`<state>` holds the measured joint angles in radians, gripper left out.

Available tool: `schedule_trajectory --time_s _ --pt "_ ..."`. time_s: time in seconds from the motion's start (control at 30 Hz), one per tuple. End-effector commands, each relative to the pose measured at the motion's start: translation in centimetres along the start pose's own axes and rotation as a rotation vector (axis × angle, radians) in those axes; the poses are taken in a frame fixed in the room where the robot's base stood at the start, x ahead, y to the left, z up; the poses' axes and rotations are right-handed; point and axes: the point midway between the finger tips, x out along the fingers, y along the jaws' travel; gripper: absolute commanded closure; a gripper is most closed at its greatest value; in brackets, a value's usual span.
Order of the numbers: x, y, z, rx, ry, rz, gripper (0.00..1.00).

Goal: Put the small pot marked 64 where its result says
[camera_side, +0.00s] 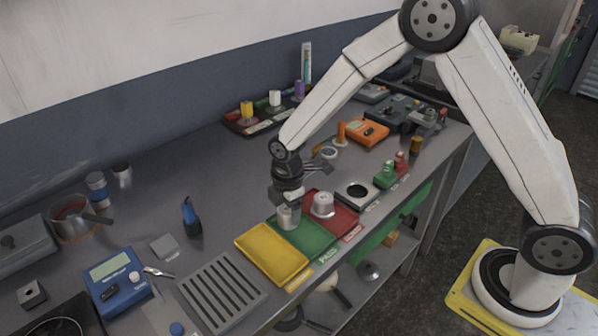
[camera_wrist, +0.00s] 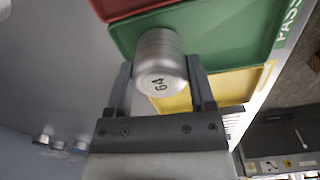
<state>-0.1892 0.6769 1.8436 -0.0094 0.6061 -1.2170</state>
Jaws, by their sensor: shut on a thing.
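The small silver pot marked 64 (camera_wrist: 160,68) is between the fingers of my gripper (camera_wrist: 159,88) in the wrist view, its number facing the camera. In the side view my gripper (camera_side: 287,200) is shut on the pot (camera_side: 288,217), over or at the back left part of the green tray (camera_side: 314,238). I cannot tell whether the pot touches the tray. The wrist view shows PASS beside the green tray (camera_wrist: 228,35). The yellow tray (camera_side: 270,256) is to its left and the red tray (camera_side: 346,224) to its right.
Another silver pot (camera_side: 322,204) stands on the red tray, close to my gripper. A slotted grey rack (camera_side: 222,290) and a blue device with a display (camera_side: 116,280) are to the left. A black-topped square block (camera_side: 356,191) is to the right. Bare bench lies behind the trays.

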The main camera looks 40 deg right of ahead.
Motion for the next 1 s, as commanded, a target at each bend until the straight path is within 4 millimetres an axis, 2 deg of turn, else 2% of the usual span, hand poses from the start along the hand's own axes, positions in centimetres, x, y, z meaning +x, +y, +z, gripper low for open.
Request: schedule_trajectory --time_s 0.07,0.1,0.2,0.67,0.87,1.0 --pt "0.2 0.0 0.0 0.000 0.000 -0.001 1.00" --pt "0.3 0.0 0.0 0.000 0.000 0.000 0.27" --pt "0.2 0.0 0.0 0.000 0.000 0.000 0.00" --pt "-0.5 0.0 0.0 0.000 0.000 0.001 0.00" --pt "-2.4 0.1 0.0 0.000 0.001 0.003 0.00" --pt "-4.4 0.1 0.0 0.000 0.002 0.004 0.00"
